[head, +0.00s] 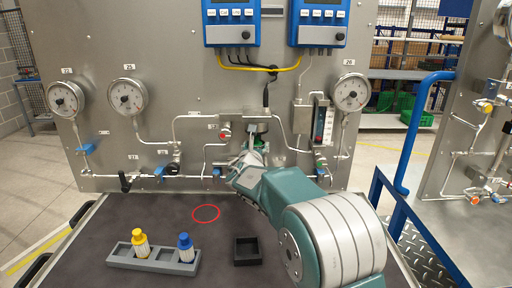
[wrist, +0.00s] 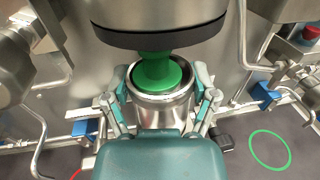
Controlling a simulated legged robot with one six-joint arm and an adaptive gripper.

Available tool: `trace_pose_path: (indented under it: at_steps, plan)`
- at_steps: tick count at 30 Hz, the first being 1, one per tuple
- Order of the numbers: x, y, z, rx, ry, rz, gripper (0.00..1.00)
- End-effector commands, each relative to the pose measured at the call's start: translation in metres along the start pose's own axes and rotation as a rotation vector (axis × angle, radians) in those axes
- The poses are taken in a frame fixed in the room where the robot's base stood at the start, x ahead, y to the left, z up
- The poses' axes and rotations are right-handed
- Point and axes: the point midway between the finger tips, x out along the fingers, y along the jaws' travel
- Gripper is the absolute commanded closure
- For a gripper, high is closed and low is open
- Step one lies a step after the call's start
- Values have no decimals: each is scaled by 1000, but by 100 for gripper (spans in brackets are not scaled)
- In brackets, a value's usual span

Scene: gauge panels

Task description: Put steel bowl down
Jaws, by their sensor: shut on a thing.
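The steel bowl (wrist: 160,108) is a shiny, open-topped metal cup, upright between the two fingers of my gripper (wrist: 165,100) in the wrist view. The fingers press on its left and right sides. A green stem (wrist: 160,75) under a dark-rimmed steel body sits directly above the bowl's mouth; I cannot tell whether they touch. In the head view my gripper (head: 250,158) is near the panel, above the back of the table, and the bowl is hard to make out there. A red ring (head: 206,212) marks the dark table. A green ring (wrist: 270,150) shows in the wrist view.
The dark table (head: 150,210) holds a grey rack (head: 155,258) with a yellow-capped bottle (head: 140,243) and a blue-capped bottle (head: 185,247). A black square tray (head: 247,250) stands right of it. Pipes, valves and gauges (head: 127,97) crowd the steel panel behind.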

Motion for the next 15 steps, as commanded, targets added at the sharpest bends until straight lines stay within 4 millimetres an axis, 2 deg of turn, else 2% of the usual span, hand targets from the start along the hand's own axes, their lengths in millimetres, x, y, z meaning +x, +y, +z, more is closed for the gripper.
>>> trace_pose_path:
  at_steps: [11,12,13,14,15]
  plan:
    - [0,0,-3,2,-3,0,86]
    - [0,0,-4,1,-1,0,20]
    - [0,0,-4,1,-2,0,7]
    - [0,0,-4,2,-1,0,0]
    - [0,0,-4,2,-1,0,0]
